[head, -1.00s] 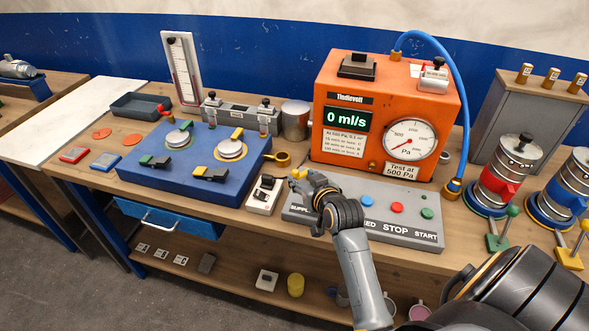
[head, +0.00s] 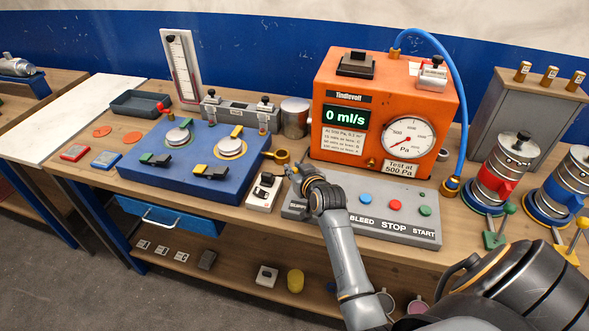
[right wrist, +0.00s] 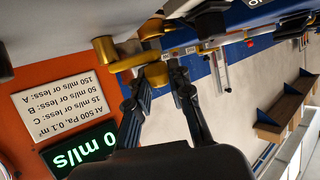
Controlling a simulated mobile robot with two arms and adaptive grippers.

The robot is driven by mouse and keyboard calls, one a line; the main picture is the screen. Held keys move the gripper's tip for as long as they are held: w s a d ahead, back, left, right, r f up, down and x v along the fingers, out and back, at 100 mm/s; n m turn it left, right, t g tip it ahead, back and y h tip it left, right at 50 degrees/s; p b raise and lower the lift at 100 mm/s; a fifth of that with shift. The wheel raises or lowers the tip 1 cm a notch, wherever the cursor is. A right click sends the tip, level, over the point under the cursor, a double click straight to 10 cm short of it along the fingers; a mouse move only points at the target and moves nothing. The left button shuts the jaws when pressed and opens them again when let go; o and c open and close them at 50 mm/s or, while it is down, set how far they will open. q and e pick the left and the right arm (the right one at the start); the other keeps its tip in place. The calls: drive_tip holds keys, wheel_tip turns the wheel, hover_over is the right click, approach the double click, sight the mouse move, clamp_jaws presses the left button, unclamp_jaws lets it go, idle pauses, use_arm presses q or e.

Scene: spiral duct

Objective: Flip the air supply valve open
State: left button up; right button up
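The air supply valve sits at the left end of the grey control panel (head: 420,232), where the head view shows it hidden behind my right gripper (head: 294,172). In the right wrist view, which is upside down, brass valve parts (right wrist: 157,75) show just beyond and between the fingertips of my right gripper (right wrist: 155,82). The fingers stand apart. I cannot tell whether they touch the brass. The lever's exact position is unclear. My left gripper is not in view.
The orange tester (head: 385,85) reads 0 ml/s and stands behind the panel. A blue test board (head: 215,188) and a small white switch box (head: 264,192) lie to the left. A blue hose (head: 465,110) arches down on the right. Metal duct pieces (head: 497,180) stand farther right.

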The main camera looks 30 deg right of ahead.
clamp_jaws()
drive_tip(key=shift+s+d+f+n+y+b, duration=0.15)
drive_tip(key=shift+s+n+y+b, duration=0.2)
drive_tip(key=shift+n+y, duration=0.25)
drive_tip(key=shift+s+d+f+n+y+b, duration=0.1)
drive_tip(key=shift+s+n+y+b, duration=0.1)
drive_tip(key=shift+n+y+b, duration=0.35)
drive_tip(key=n+y+b, duration=0.1)
drive_tip(key=b, duration=0.2)
drive_tip(key=s+n+y+b, duration=0.1)
drive_tip(key=y+b, duration=0.1)
drive_tip(key=b, duration=0.1)
drive_tip(key=n+y+b, duration=0.2)
drive_tip(key=b, duration=0.2)
drive_tip(key=shift+s+d+f+g, duration=0.1)
drive_tip(key=shift+s+d+g, duration=0.2)
drive_tip(key=shift+s+d, duration=0.1)
drive_tip(key=shift+s+r+n+y+b, duration=0.15)
drive_tip(key=shift+r+n+y+b, duration=0.2)
drive_tip(key=shift+b, duration=0.5)
drive_tip(key=o, duration=0.9)
unclamp_jaws()
drive_tip(key=shift+d, duration=0.1)
